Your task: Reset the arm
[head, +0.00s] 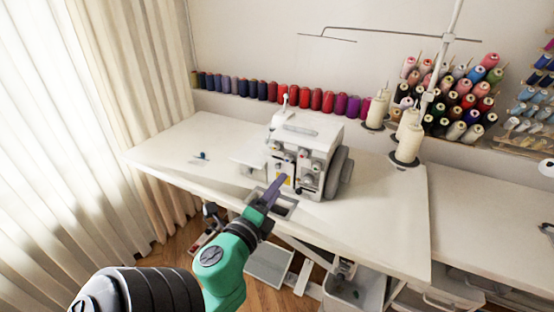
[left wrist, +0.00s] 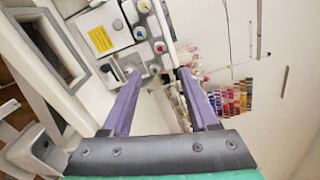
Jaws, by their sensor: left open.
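My left arm reaches in from the bottom left of the head view, with a teal wrist section. My left gripper (head: 282,181) has purple fingers and is in front of the white sewing machine (head: 314,135), close to its lower front. In the left wrist view the two purple fingers of the left gripper (left wrist: 158,75) stand apart with nothing held between them. The machine's front with its knobs and yellow label (left wrist: 101,39) lies just beyond the fingers. I cannot tell whether the fingers touch the machine. My right gripper does not show.
The machine stands on a white table (head: 180,140), whose left part is mostly clear. Cream thread cones (head: 407,145) stand to its right. A row of coloured spools (head: 316,99) runs along the wall. A cream curtain (head: 120,100) hangs at left. A pedal (head: 268,264) is below.

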